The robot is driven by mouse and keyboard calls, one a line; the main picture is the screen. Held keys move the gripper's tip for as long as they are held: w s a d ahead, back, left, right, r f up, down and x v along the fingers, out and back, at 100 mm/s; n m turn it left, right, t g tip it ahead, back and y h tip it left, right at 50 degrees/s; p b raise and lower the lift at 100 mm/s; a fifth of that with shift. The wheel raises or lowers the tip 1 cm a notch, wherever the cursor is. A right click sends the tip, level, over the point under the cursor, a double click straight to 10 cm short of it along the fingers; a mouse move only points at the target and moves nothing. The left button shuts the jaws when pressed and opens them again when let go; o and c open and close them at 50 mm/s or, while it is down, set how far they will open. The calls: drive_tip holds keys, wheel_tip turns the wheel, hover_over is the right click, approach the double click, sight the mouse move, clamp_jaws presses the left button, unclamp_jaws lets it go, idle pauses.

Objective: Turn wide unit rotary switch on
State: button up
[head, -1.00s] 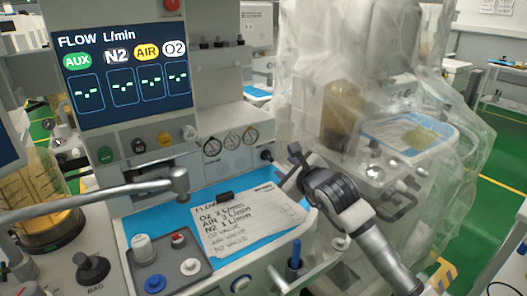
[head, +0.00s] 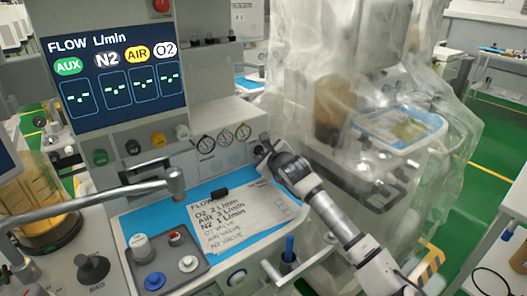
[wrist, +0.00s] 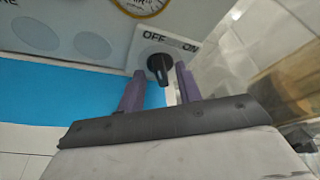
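The rotary switch (wrist: 160,68) is a black knob on a pale plate marked OFF at left and ON at right, in the wrist view. Its upper part leans slightly left, nearer OFF. My gripper (wrist: 158,88) is open, with one purple finger on each side of the knob's lower part. I cannot tell whether either finger touches it. In the head view my gripper (head: 266,150) is at the right end of the wide unit's front panel (head: 228,156), and it mostly hides the switch there.
Three round gauges (head: 225,138) sit left of the switch. A blue work surface (head: 185,220) with a handwritten flow sheet (head: 240,217) lies below. A plastic-draped machine (head: 345,70) stands close on the right. A metal arm (head: 110,193) crosses the left side.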

drive_tip(key=shift+w, duration=0.15)
drive_tip(key=shift+c, duration=0.2)
clamp_jaws()
